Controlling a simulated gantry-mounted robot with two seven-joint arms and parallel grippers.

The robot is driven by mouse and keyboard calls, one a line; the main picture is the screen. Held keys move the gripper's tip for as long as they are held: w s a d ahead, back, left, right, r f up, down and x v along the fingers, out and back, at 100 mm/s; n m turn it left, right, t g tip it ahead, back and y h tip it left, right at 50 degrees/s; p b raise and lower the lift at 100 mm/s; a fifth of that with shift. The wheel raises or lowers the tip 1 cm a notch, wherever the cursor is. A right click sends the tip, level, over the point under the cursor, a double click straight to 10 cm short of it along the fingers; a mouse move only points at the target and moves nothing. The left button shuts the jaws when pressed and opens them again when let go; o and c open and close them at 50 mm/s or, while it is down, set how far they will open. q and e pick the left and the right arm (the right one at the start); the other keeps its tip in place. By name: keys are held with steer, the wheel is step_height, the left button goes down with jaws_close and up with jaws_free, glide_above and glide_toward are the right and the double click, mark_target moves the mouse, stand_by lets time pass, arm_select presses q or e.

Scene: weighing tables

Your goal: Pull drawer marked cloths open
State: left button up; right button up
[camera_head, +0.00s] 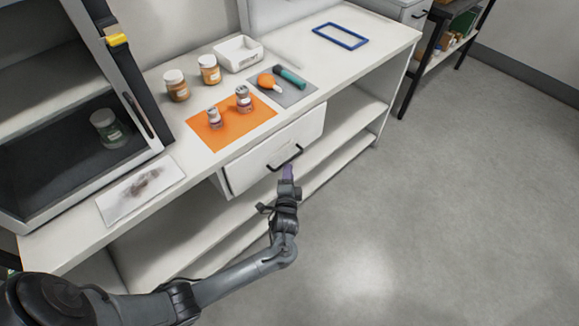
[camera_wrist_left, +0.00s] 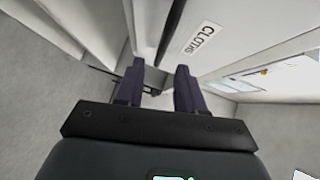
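The drawer (camera_head: 262,163) has a white front under the worktable top, with a black bar handle (camera_head: 285,158). In the left wrist view a white label (camera_wrist_left: 201,38) reading "CLOTHS" is on the drawer front (camera_wrist_left: 225,15). My left gripper (camera_head: 288,172) is at the drawer front, just at the handle. In the left wrist view its two dark purple fingers (camera_wrist_left: 160,67) are apart, with a dark piece, seemingly the handle, showing between them. Contact with the handle cannot be made out. My right gripper is not in view.
On the tabletop are an orange mat (camera_head: 232,130) with two small jars, two brown jars, a white tray (camera_head: 238,53), a grey mat (camera_head: 300,97) and a blue frame (camera_head: 341,36). A cabinet (camera_head: 60,190) stands at left. The floor (camera_head: 440,200) before the drawer is clear.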

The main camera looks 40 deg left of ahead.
arm_select(q)
steer(key=shift+b+x, duration=0.85)
steer(key=shift+x, duration=1.9)
jaws_close()
